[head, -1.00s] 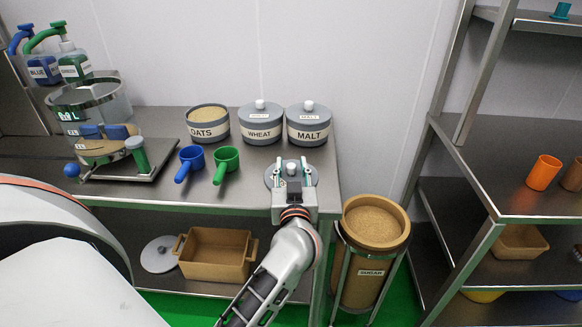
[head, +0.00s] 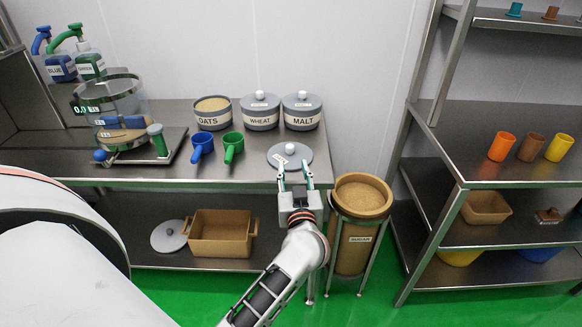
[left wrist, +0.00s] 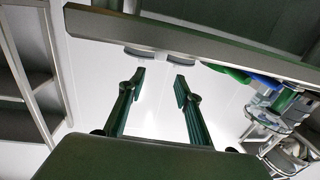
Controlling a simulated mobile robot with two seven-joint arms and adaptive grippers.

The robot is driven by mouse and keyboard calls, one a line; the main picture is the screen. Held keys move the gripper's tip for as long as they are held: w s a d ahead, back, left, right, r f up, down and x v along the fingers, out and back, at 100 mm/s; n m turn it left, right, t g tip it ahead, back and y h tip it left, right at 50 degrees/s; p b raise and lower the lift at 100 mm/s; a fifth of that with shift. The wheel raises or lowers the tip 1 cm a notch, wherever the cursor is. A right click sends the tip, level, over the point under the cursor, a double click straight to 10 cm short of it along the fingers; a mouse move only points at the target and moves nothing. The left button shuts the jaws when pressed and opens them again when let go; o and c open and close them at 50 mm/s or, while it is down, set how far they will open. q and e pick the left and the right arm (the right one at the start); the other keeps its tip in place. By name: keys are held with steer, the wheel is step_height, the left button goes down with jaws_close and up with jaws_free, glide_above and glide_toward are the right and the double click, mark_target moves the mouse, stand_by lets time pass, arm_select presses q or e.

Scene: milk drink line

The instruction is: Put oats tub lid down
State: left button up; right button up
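The grey oats tub lid (head: 290,155) with a white knob lies flat on the metal table near its front right edge. The oats tub (head: 212,118) stands open behind it to the left, with oats showing. My left gripper (head: 294,174) is just in front of the lid at the table edge, fingers apart and empty. The left wrist view also shows its two fingers (left wrist: 160,85) spread with nothing between them. My right gripper is not in view.
The lidded wheat tub (head: 260,113) and malt tub (head: 302,113) stand behind the lid. Blue (head: 202,145) and green (head: 233,145) scoops lie to its left. A bin (head: 352,247) stands right of the table, beside a shelf rack (head: 490,155).

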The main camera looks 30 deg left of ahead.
arm_select(q)
steer(key=s+d+f+m+t+h, duration=0.3)
steer(key=s+d+m+h, duration=0.15)
steer(key=d+h, duration=0.2)
steer(key=s+d+f+m+t+h, duration=0.2)
steer(key=s+d+f+m+h, duration=0.2)
steer(key=d+m+h, duration=0.25)
steer(key=s+d+f+m+g, duration=0.1)
steer(key=s+f+g, duration=0.7)
steer(key=s+f, duration=0.9)
step_height(320, 180, down, 3)
steer(key=shift+s+d+f+g+h, duration=0.15)
steer(key=shift+d+g+h, duration=0.05)
steer(key=shift+g+h, duration=0.1)
steer(key=shift+c, duration=0.4)
